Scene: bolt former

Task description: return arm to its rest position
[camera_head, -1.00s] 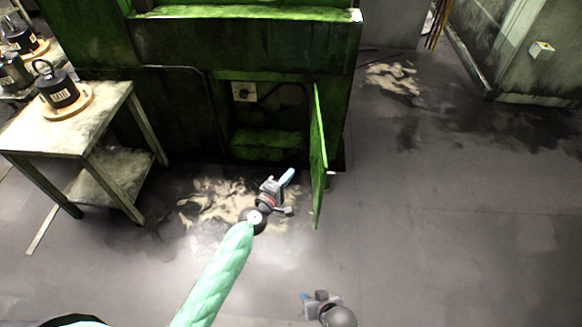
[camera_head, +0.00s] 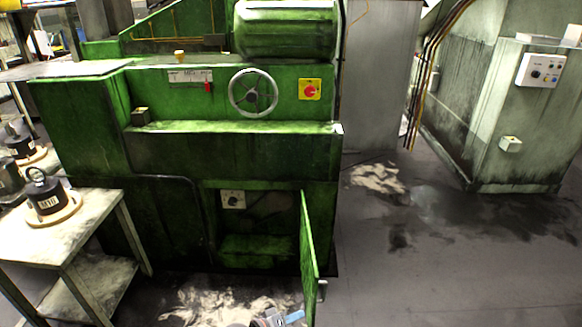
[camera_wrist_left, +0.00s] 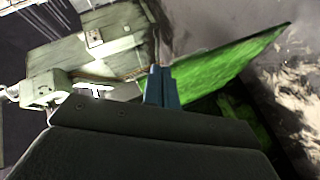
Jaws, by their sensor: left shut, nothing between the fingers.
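My left gripper (camera_head: 294,317) shows only in part at the bottom edge of the head view, in front of the green machine (camera_head: 235,155). Its blue fingers also show in the left wrist view (camera_wrist_left: 162,84), closed together with nothing between them. The machine's green door (camera_head: 308,250) stands open just above and right of the gripper in the head view. The door also fills the upper right of the left wrist view (camera_wrist_left: 225,70). Contact between gripper and door cannot be told. My right gripper is out of view.
A side table (camera_head: 65,235) with a black weight (camera_head: 45,197) on a wooden disc stands at the left. The open compartment (camera_head: 260,215) has a small switch panel (camera_head: 233,199). A grey-green cabinet (camera_head: 520,120) stands at the right. The floor (camera_head: 420,275) between is clear.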

